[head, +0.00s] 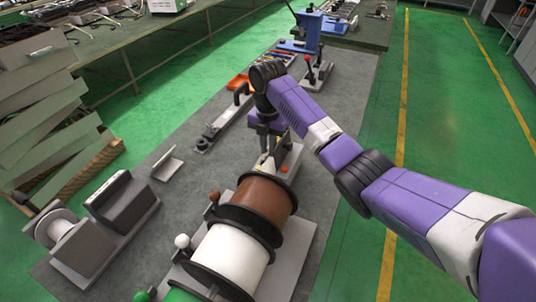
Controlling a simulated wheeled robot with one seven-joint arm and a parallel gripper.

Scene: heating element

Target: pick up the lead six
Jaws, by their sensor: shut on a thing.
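My gripper (266,137) points down over the grey work surface, just beyond the brown spool. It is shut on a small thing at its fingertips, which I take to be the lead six. A small pale piece (265,159) shows just below the fingers, close to the spool's far end. It is too small and too crowded to tell its shape, or whether it touches the surface.
A brown spool (262,200) and a white spool (230,257) stand close in front of my gripper. A dark grey machine (122,205) is at left. The grey surface (190,130) is partly clear at left.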

